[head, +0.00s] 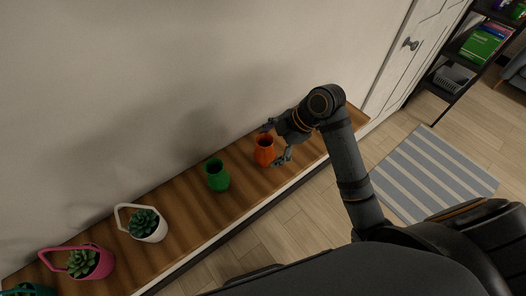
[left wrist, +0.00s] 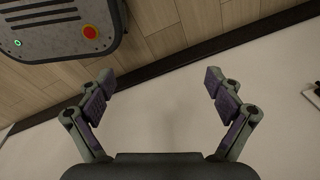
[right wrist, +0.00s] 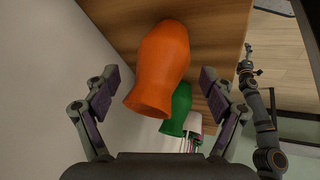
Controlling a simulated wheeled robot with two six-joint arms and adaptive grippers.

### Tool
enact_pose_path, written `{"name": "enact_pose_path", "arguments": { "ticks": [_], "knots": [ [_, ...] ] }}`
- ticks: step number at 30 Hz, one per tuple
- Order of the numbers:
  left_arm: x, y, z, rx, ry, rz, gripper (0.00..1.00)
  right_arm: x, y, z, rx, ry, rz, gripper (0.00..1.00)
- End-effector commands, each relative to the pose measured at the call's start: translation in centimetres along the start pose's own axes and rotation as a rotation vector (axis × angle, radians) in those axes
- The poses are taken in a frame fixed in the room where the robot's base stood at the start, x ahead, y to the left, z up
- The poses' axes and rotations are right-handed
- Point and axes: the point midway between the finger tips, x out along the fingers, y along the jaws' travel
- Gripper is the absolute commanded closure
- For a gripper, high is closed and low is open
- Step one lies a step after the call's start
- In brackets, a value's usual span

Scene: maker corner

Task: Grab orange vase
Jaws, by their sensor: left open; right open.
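The orange vase (head: 264,152) stands on the wooden shelf top (head: 190,222), to the right of a green vase (head: 217,176). My right gripper (head: 275,144) is open at the orange vase, with one finger on its far side and one on its near right side. In the right wrist view the orange vase (right wrist: 158,68) shows large between and beyond the open fingers (right wrist: 160,85); I cannot tell whether they touch it. My left gripper (left wrist: 160,85) is open and empty, facing a pale wall and floor, away from the vase.
A white basket with a succulent (head: 148,228) and a pink basket with a succulent (head: 84,262) stand farther left on the shelf top. The wall (head: 150,80) runs close behind. A striped rug (head: 436,174) lies on the floor at right, near a dark shelf unit (head: 452,75).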

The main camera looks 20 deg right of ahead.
Motion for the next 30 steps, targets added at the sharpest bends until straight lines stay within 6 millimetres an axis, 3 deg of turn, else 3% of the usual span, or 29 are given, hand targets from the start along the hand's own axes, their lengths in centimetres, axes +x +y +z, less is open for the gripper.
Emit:
{"name": "enact_pose_path", "arguments": {
  "ticks": [3, 8, 16, 27, 30],
  "knots": [
    [-1.4, -0.1, -0.9, 0.000, 0.012, 0.000, 0.08, 1.7, -0.4, 0.0, 0.007, 0.005, -0.007, 0.17],
    [-1.9, 1.2, -0.7, -0.007, 0.009, 0.016, 0.08, 4.2, -0.4, 0.3, 0.004, 0.003, -0.003, 0.17],
    [-1.8, 1.6, -0.1, -0.008, 0.000, 0.020, 0.08, 4.7, -0.5, 0.4, 0.001, 0.000, -0.001, 0.17],
    [-1.8, 1.2, 0.0, -0.007, -0.002, 0.016, 0.08, 4.7, -0.5, 0.4, 0.001, 0.000, -0.001, 0.67],
    [-1.8, 1.1, 0.0, -0.006, -0.002, 0.015, 0.08, 4.7, -0.4, 0.4, 0.001, 0.000, -0.001, 0.77]
  ]
}}
